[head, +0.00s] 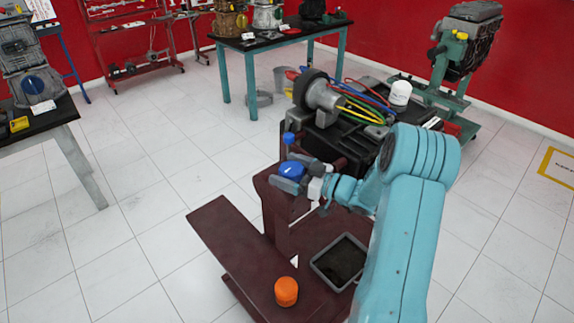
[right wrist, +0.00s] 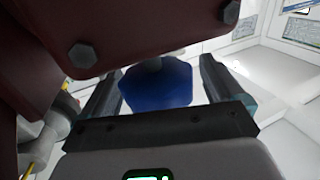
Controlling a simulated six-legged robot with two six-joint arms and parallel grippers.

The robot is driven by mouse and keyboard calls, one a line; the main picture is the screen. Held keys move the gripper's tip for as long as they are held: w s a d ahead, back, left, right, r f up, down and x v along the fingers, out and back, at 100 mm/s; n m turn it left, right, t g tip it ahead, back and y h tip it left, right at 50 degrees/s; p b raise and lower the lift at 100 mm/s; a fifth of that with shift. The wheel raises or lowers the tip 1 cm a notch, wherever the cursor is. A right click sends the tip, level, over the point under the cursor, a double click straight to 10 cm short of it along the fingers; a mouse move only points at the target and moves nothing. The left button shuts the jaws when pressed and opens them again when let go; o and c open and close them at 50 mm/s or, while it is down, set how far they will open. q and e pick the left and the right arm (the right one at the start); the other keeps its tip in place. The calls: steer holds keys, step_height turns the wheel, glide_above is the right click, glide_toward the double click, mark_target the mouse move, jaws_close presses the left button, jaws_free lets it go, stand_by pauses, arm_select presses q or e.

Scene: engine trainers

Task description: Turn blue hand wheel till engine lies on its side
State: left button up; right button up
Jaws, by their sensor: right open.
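The blue hand wheel (head: 291,169) is on the maroon engine stand (head: 240,245), and it also shows in the right wrist view (right wrist: 157,88). My right gripper (head: 288,176) is at the wheel; in the right wrist view its two open fingers (right wrist: 160,80) stand on either side of the wheel, with gaps visible. Contact cannot be told. The dark engine (head: 335,143), with a grey round housing on its near end and coloured hoses on top, appears upright on the stand. My arm hides part of the engine and stand. My left gripper is not in view.
An orange cap (head: 286,291) and a grey tray (head: 340,262) are on the stand's base. A smaller blue knob (head: 289,138) is beside the engine. Another engine on a green stand (head: 462,60) is at the back right. Tiled floor (head: 130,220) at the left is clear.

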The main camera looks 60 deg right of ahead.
steer(key=shift+w+d, duration=0.1)
steer(key=shift+w, duration=0.3)
steer(key=c, duration=1)
steer(key=shift+o, duration=0.2)
steer(key=shift+f+m+h+b, duration=0.25)
steer(key=shift+m+h+b, duration=0.35)
steer(key=shift+h+b, duration=0.55)
steer(key=shift+r, duration=0.2)
steer(key=o, duration=1)
steer(key=shift+c, duration=0.2)
